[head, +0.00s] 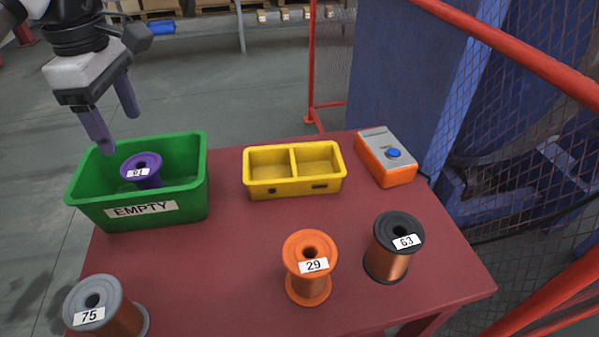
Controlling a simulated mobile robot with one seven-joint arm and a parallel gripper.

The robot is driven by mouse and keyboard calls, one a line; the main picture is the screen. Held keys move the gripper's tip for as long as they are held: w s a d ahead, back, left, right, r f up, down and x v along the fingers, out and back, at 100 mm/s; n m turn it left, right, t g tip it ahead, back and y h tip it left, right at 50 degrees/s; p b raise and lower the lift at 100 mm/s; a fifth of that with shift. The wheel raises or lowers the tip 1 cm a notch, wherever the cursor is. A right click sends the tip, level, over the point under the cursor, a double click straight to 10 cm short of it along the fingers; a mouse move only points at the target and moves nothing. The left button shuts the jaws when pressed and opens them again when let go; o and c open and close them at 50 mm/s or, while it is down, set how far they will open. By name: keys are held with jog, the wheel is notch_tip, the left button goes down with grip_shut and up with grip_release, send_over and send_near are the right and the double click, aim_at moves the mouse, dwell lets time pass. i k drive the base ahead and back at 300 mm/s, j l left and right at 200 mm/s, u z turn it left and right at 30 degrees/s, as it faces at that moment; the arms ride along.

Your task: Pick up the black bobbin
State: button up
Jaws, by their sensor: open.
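The black bobbin (396,247) stands upright on the red table at the right, wound with copper-coloured wire and labelled 63. My gripper (118,128) is at the upper left, above the green bin (160,213). Its two fingers are apart and nothing is between them. It is far to the left of the black bobbin and higher up. Nothing hides the black bobbin.
A purple bobbin (143,170) is in the green bin marked EMPTY. An orange bobbin (309,267) labelled 29 stands left of the black one. A grey bobbin (105,307) labelled 75 is front left. A yellow divided tray (294,190) and an orange-grey button box (387,157) are behind.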

aim_at(398, 235)
jog(key=k, duration=1)
